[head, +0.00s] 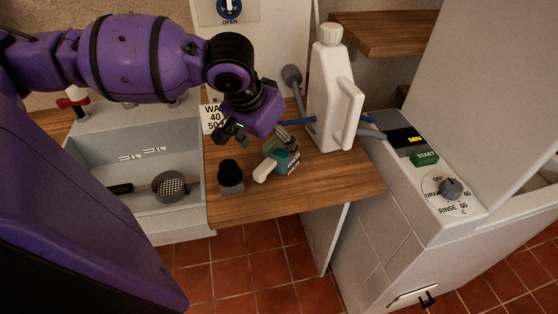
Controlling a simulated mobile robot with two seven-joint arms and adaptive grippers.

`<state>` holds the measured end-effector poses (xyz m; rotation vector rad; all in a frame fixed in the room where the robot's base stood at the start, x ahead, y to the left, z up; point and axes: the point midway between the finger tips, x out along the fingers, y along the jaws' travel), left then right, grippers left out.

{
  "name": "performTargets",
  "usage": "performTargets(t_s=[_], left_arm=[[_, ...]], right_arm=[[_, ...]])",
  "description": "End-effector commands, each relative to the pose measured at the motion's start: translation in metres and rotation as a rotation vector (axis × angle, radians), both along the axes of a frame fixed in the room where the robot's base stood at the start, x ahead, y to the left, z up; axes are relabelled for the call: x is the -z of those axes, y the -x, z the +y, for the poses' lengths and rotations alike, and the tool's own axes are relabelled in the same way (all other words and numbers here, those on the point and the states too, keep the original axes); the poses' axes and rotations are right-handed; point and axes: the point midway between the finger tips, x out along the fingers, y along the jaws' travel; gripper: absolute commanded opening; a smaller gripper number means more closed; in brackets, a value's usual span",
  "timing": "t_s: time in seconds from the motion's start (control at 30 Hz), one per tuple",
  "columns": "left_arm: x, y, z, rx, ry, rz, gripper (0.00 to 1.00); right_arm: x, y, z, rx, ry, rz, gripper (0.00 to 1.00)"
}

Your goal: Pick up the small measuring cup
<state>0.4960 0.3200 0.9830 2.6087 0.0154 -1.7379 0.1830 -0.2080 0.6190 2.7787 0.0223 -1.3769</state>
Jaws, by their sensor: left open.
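A small teal and white item (281,161), which looks like the measuring cup, lies on the wooden counter (300,193) near its front edge. Its pale end points to the lower left. I cannot make out its full shape. My left gripper (256,140) is open and empty just above and behind it, pointing down. One finger is over the left side and the other is close to the item's upper edge. I cannot tell whether that finger touches it. My right gripper is not in view.
A tall white jug with a handle (324,100) stands right of the gripper. A dark knobbed object (230,174) stands left of the item. A grey basin (95,147) with a strainer (170,186) is at left. A machine with a START button (425,157) is at right.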

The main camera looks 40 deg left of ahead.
Motion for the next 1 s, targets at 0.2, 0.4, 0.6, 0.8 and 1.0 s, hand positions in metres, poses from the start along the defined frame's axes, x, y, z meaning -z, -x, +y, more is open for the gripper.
performTargets(t_s=[0.2,0.4,0.6,0.8,1.0], left_arm=[[0.034,-0.008,-0.005,0.0,0.002,0.003,0.8],[0.046,-0.014,-0.004,0.001,0.0,0.0,0.8],[0.045,-0.014,-0.004,0.001,0.0,-0.001,0.8],[0.045,-0.014,-0.004,0.001,0.0,-0.001,0.53],[0.046,-0.014,-0.004,0.001,0.0,0.0,0.27]], right_arm=[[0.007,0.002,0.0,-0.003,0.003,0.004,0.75],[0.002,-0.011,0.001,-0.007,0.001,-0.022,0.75],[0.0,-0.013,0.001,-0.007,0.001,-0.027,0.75],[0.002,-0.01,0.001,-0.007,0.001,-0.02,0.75],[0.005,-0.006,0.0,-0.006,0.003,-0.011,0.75]])
